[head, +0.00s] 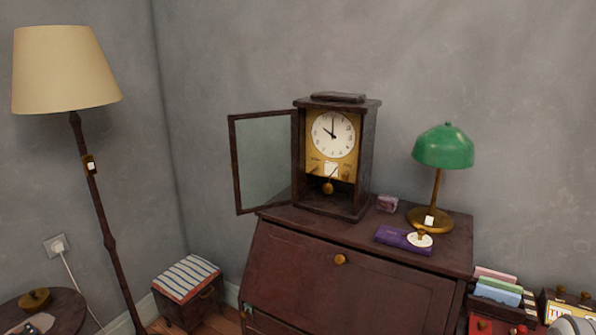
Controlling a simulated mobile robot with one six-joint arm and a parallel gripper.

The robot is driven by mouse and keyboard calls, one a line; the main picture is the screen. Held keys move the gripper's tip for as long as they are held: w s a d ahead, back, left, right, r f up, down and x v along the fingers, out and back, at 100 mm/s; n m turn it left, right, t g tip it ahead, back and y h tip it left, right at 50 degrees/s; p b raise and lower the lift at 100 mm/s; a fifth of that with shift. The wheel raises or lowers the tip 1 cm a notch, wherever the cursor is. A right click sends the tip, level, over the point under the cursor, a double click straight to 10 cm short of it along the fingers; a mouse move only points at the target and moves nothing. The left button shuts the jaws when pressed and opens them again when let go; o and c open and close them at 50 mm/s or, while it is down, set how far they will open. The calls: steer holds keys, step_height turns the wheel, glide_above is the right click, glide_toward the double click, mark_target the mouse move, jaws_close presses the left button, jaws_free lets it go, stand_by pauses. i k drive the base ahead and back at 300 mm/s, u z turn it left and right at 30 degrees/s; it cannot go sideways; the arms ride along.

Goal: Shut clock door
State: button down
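A dark wooden clock (366,150) stands on top of a dark wooden bureau (350,275). It has a white dial, a brass front plate and a pendulum. Its glazed door (264,163) is hinged on the left side and stands wide open, swung out to the left past the bureau's edge. The inside of the clock is exposed. My gripper is not in the head view.
A green-shaded lamp (443,147), a small box (387,203) and a purple case (402,240) with a white round item are right of the clock. A floor lamp (65,70) and striped stool (187,277) stand left.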

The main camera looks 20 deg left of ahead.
mark_target(231, 118)
steer(key=u, duration=0.2)
steer(key=k, duration=0.2)
steer(key=z, duration=2.1)
steer(key=k, duration=1.35)
steer(key=u, duration=1.85)
steer(key=i, duration=1.35)
steer(key=u, duration=0.05)
